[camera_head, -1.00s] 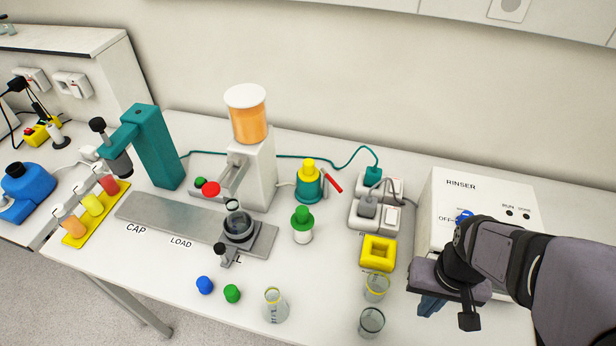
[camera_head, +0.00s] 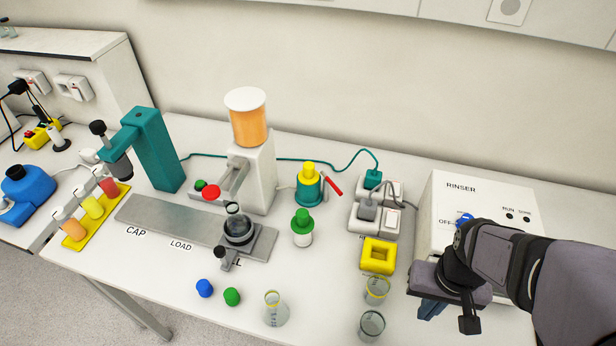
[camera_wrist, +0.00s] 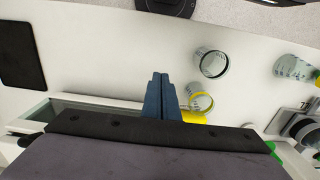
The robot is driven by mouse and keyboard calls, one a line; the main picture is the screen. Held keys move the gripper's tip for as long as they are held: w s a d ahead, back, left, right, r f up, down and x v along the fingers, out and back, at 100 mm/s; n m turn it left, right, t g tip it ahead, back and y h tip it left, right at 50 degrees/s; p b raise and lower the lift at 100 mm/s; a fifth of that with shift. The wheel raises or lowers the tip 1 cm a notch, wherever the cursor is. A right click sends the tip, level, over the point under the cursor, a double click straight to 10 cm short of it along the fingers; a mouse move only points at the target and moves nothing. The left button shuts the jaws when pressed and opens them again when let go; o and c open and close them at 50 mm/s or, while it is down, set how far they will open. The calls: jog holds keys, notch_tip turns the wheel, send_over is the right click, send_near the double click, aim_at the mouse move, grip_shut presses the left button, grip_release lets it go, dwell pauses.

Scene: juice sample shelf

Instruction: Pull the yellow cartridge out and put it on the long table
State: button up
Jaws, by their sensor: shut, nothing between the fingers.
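The yellow cartridge (camera_head: 308,172) stands upright in a teal holder (camera_head: 308,192) with a red lever, on the white table (camera_head: 180,262) right of the dispenser. How deep it sits is hidden by the holder. My gripper (camera_head: 432,306) is at the right, low in front of the rinser box, far from the cartridge. In the wrist view my gripper (camera_wrist: 160,90) has its blue fingers together, with nothing between them. The cartridge is not clearly seen in the wrist view.
The rinser box (camera_head: 455,215) is beside my arm. A teal cable runs behind.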

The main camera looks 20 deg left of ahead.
jog(key=o, duration=1)
jog(key=shift+w+a+r+n, duration=0.15)
jog(key=shift+w+a+n, duration=0.1)
jog(key=shift+w+n, duration=0.05)
jog(key=o, duration=0.4)
jog(key=w+a+r+n+t, duration=0.1)
jog(key=w+a, duration=0.1)
jog(key=w+a+r+n+t+p, duration=0.1)
jog(key=w+a+r+n, duration=0.1)
jog(key=w+a+r+n+p, duration=0.1)
jog(key=w+a+n, duration=0.1)
jog(key=w, duration=0.1)
jog(key=shift+a+r+t+y, duration=0.3)
jog(key=shift+t+y, duration=0.1)
jog(key=shift+o, duration=0.2)
jog(key=w+a+r+n+t+y+p, duration=0.1)
jog(key=w+a+t+p, duration=0.15)
jog(key=w, duration=0.45)
jog(key=w+a+r+t+p, duration=0.1)
jog(key=w+a+p, duration=0.3)
jog(key=w, duration=0.3)
jog(key=w+a+n+y+p, duration=0.1)
jog(key=w+a+y+p, duration=0.1)
jog(key=a, duration=0.5)
jog(key=w+a+f+n+y+p, duration=0.1)
jog(key=w+a+y+p, duration=0.1)
jog(key=a, duration=0.5)
jog(key=shift+w+a+f+t+y+p, duration=0.15)
jog(key=shift+w+f+t+y+p, duration=0.15)
jog(key=shift+y, duration=0.3)
